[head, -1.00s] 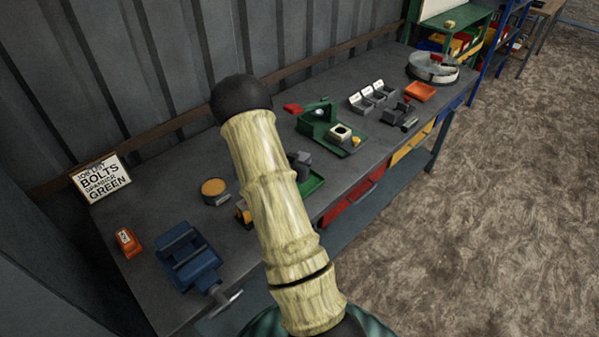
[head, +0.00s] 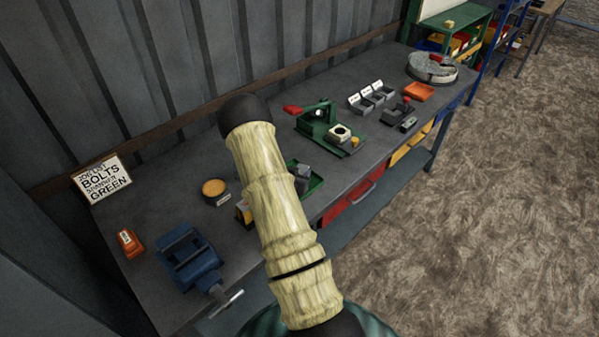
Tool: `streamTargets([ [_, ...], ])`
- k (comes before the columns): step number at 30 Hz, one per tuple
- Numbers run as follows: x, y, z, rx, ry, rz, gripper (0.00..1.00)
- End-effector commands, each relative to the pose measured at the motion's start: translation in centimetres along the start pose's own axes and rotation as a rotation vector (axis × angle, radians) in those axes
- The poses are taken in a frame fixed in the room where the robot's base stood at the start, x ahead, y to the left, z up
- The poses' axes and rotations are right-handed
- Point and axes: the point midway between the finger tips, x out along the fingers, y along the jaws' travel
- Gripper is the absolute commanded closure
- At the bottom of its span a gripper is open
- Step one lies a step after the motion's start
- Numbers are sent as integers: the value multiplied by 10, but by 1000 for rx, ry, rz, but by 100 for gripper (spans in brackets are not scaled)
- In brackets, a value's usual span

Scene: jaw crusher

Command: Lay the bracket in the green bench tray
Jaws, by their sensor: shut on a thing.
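The green bench tray (head: 316,186) lies on the bench, partly hidden behind my arm's pale, ringed link. A dark grey, blocky piece (head: 302,178) shows just right of that link, at or over the tray. It may be the bracket or part of my gripper; I cannot tell which, or whether it touches the tray. My gripper's jaws cannot be made out and are hidden behind the link.
A green press (head: 318,118), grey labelled bins (head: 372,97) and an orange tray (head: 419,92) stand farther along the bench. A blue vise (head: 190,260), an orange box (head: 129,242) and a round yellow-topped tin (head: 214,188) are nearer. The bench between sign (head: 103,180) and tin is clear.

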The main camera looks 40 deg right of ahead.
Motion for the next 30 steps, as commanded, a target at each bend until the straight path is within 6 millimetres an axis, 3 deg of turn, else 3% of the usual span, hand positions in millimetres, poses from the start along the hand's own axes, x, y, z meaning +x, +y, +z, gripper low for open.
streamTargets([
  [8, 1, -1, 1, 1, 4, -1, 100],
  [9, 1, 0, 3, 0, 1, -1, 62],
  [12, 1, 0, 2, 0, 1, 0, 42],
  [24, -1, 0, -2, 0, 0, 0, 42],
  [30, -24, -2, 1, 0, 0, -2, 42],
])
